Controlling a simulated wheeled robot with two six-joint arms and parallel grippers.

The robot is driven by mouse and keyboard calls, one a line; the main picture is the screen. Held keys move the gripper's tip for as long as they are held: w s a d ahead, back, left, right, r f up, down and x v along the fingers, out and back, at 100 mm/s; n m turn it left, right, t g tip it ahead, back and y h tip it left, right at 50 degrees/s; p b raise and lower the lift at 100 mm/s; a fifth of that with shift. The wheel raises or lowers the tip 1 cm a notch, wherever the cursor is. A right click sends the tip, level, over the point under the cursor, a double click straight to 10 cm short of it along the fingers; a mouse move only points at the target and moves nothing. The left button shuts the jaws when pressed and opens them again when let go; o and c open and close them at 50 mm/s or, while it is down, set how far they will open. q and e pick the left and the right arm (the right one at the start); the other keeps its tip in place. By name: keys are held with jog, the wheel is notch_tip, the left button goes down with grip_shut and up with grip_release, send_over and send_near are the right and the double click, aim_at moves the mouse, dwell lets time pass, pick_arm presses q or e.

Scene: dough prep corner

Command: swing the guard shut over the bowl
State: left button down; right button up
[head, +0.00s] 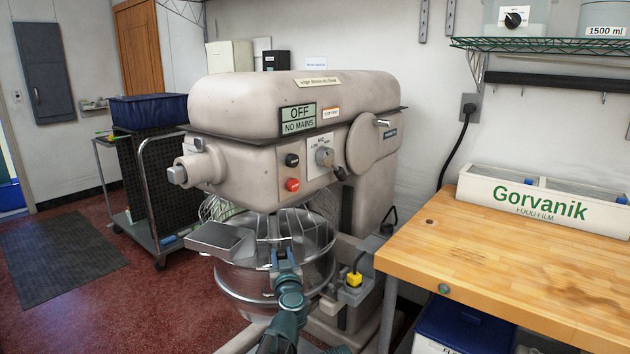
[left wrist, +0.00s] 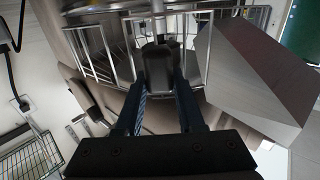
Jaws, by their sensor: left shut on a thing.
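The bowl (head: 262,285) is a shiny metal bowl under the head of the beige mixer (head: 290,120). The wire guard (head: 290,222) shows as thin bars above the bowl rim, with more bars out to the left behind a metal chute (head: 215,238). How far the guard stands open is hard to tell. My left gripper (head: 284,256) is in front of the bowl, at rim height. In the left wrist view its fingers (left wrist: 158,85) are shut on a dark grey handle (left wrist: 157,60) by the guard bars (left wrist: 97,52). My right gripper is out of view.
A wooden table (head: 500,260) stands close on the right, bearing a white food film box (head: 545,203). A cart (head: 160,235) with a blue crate (head: 148,110) stands behind left.

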pick_arm(q)
jog(key=shift+w+d+n+g+y, duration=0.1)
jog(key=shift+w+d+n+y, duration=0.15)
jog(key=shift+d+y, duration=0.25)
jog(key=shift+w+d+n+g+y, duration=0.1)
jog(key=shift+d+n+y, duration=0.2)
jog(key=shift+d, duration=0.45)
jog(key=shift+w+d+n+g+y, duration=0.1)
jog(key=shift+w+d+n+y, duration=0.15)
jog(key=shift+d+y, duration=0.25)
jog(key=shift+d, duration=0.1)
